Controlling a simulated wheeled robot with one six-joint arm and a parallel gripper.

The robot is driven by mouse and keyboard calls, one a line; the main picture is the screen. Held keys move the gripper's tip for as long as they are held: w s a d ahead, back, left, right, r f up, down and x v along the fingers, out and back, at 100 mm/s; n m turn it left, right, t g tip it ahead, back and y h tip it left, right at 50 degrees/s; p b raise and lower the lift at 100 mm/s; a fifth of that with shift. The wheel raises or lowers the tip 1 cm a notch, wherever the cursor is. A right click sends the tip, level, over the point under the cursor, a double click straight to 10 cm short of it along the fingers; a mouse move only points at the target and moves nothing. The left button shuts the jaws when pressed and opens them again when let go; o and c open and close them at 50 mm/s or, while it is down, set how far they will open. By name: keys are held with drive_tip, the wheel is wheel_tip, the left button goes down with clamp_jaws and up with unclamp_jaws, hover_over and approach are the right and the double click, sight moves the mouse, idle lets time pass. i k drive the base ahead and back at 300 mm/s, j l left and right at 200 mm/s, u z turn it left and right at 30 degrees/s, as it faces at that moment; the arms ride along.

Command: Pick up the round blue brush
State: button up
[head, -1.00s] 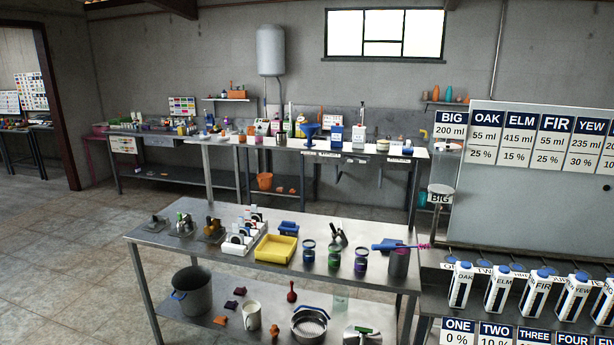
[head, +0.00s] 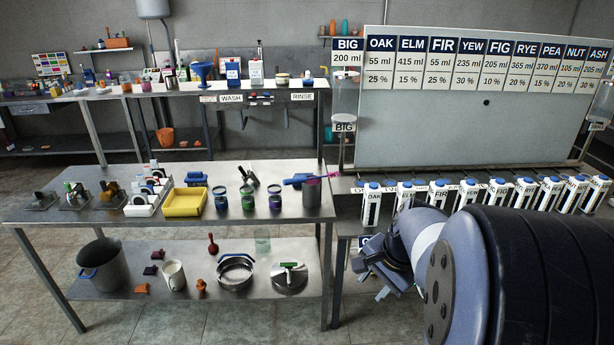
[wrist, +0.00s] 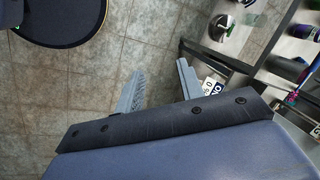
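A brush with a blue handle (head: 297,181) and pink bristles lies across the top of a grey metal cup (head: 312,200) at the right end of the steel table. No other clearly round blue brush can be made out. A blue and pink piece of it seems to show at the right edge of the wrist view (wrist: 305,73). My gripper (head: 370,281) is right of the table and lower than its top, apart from the brush. In the wrist view my gripper (wrist: 158,82) has its two fingers spread, with only floor between them.
The steel table (head: 120,212) also holds a yellow tray (head: 184,203), several jars and a white rack. Its lower shelf holds a pot (head: 103,265) and a sieve (head: 236,272). Several labelled cartons (head: 372,204) stand behind my arm. Floor is free on the left.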

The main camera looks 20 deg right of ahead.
sight(293, 182)
drive_tip(key=i+j+z, duration=0.15)
drive_tip(key=i, duration=0.35)
drive_tip(key=i+j+z, duration=0.1)
drive_tip(key=i+j, duration=0.15)
drive_tip(key=i, duration=0.3)
drive_tip(key=i+j+z, duration=0.15)
drive_tip(key=i, duration=0.35)
drive_tip(key=i+j+z, duration=0.15)
drive_tip(key=i+j, duration=0.25)
drive_tip(key=i, duration=0.05)
